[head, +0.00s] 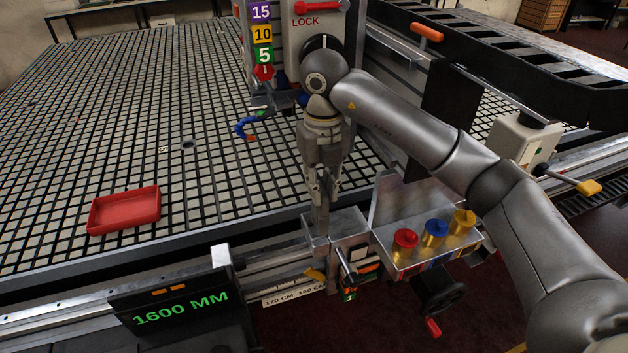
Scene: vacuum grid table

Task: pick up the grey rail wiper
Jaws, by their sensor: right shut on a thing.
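My right gripper (323,196) points down at the front edge of the grid table, over a metal block on the front rail. Its fingers are shut on a narrow grey piece, which I take to be the grey rail wiper (319,222). The piece is upright between and just below the fingertips. Its lower end meets the block's top in the picture; I cannot tell whether it touches or sits inside. The fingers hide its upper part. My left gripper is not in view.
A red tray (124,211) lies on the grid table (60,130) at left. A shelf with red, blue and gold-topped cylinders (435,234) is right of the block. A 1600 MM display (180,309) is at front left. A machine head with a LOCK lever (318,8) stands behind.

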